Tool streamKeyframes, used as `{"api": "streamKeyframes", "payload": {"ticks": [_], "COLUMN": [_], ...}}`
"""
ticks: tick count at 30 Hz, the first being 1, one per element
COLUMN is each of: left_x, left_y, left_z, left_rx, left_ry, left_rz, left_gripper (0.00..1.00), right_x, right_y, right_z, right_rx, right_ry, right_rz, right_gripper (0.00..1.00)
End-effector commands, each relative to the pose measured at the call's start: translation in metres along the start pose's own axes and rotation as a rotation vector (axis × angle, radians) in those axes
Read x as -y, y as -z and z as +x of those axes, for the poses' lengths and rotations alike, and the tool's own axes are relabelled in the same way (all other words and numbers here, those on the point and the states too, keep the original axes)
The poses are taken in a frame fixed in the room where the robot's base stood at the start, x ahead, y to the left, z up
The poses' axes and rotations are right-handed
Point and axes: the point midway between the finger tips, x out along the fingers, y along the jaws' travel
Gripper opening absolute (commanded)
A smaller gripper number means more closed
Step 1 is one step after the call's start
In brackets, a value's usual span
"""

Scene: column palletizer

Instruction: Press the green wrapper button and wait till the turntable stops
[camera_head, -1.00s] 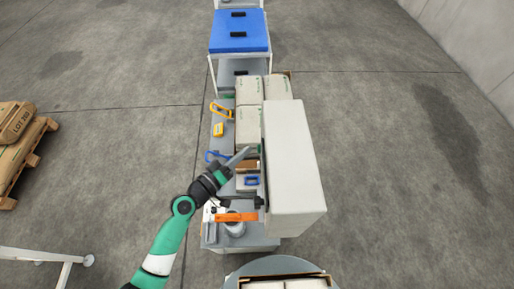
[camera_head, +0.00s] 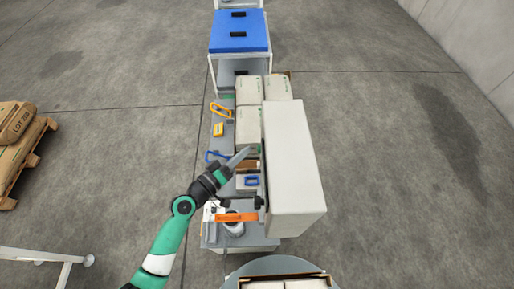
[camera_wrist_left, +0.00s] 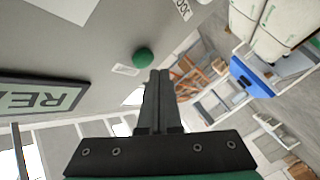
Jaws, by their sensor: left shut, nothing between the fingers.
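The tall light-grey cabinet (camera_head: 293,160) stands right of my left gripper in the head view. In the left wrist view its grey panel (camera_wrist_left: 95,40) carries a round green button (camera_wrist_left: 143,57) with a small white label beside it. My left gripper (camera_head: 246,150) is shut and empty, its tips close to the cabinet's left side. In the left wrist view the closed fingertips (camera_wrist_left: 159,73) lie just below and right of the button; I cannot tell whether they touch it. The round grey turntable (camera_head: 235,275) shows at the bottom edge, bearing a box load. My right gripper is out of view.
A grey bench (camera_head: 226,160) left of the cabinet holds pale bags, yellow and blue handled tools and an orange piece (camera_head: 236,217). A blue-topped cart (camera_head: 240,42) stands behind. A pallet with sacks (camera_head: 20,140) is at far left. The floor between is clear.

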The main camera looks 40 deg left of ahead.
Motion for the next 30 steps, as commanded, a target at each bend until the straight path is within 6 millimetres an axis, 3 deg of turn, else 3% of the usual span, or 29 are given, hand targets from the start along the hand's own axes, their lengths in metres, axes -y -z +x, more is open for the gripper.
{"api": "streamKeyframes", "payload": {"ticks": [30], "left_x": [-0.0050], "left_y": [-0.0049], "left_z": [0.0068], "left_rx": [0.000], "left_ry": [0.000], "left_rz": [0.000], "left_gripper": [0.00], "right_x": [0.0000], "right_y": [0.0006], "right_z": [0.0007], "right_rx": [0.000], "right_ry": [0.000], "right_rz": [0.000], "right_gripper": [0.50]}}
